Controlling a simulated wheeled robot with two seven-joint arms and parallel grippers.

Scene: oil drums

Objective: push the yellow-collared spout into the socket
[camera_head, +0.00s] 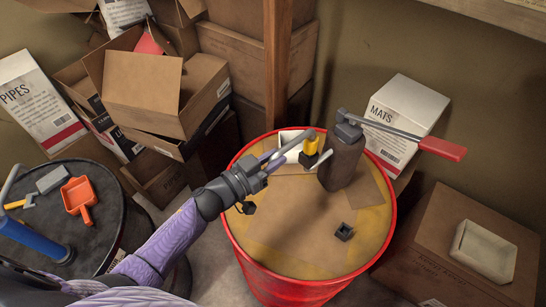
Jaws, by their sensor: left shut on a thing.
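The spout has a grey tube, a yellow collar (311,145) and a black lower end. It is over the far part of the red drum's top (253,226). My left gripper (274,161) reaches in from the lower left and is shut on the spout's grey tube, with the collar beyond the fingers. A small black square socket (344,232) is on the drum's top, nearer and to the right of the collar. The spout's black end is apart from it. I cannot tell how high the spout is above the drum. My right gripper is not in view.
A dark upright pump (343,162) with a red-handled lever (442,149) stands beside the collar. A white tray (290,153) is behind the spout. A black drum (105,215) with tools stands left. Cardboard boxes (142,92) fill the back left. The drum's near top is clear.

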